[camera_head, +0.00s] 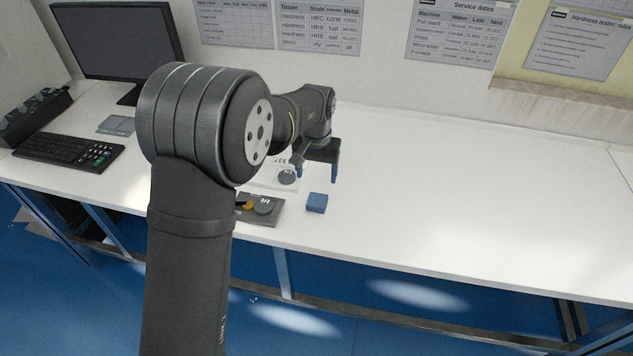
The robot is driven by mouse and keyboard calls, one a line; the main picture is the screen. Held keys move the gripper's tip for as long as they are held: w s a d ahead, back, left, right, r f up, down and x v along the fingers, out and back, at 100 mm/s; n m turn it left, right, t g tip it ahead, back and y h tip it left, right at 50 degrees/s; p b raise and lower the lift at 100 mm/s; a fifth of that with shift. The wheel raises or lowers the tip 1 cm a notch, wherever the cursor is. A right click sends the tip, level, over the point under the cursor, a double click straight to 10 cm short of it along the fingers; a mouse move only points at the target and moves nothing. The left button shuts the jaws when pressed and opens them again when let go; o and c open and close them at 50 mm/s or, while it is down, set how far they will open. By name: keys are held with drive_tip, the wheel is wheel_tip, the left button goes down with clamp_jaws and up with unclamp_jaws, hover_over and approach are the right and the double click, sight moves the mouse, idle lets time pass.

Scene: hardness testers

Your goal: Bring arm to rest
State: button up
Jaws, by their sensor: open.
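My arm rises from the bottom of the head view, bends at a large joint and reaches over the white table (480,200). My gripper (334,176) points down above the table, behind the blue block. The blue block (316,203) sits on the table near the front edge, apart from the gripper. A dark tray (271,217) with an orange disc (247,205) and a grey disc (264,205) is partly hidden by my arm. A white card (262,181) carries another grey disc (287,176).
A monitor (118,45), a keyboard (68,151) and a dark device (32,117) stand at the left. Printed sheets (462,32) hang on the back wall. The table right of my gripper is clear.

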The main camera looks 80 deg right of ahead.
sight(317, 203)
drive_tip(key=shift+r, duration=0.25)
wheel_tip(317, 203, down, 12)
drive_tip(key=shift+f, duration=0.15)
wheel_tip(317, 203, up, 2)
drive_tip(key=shift+r, duration=1)
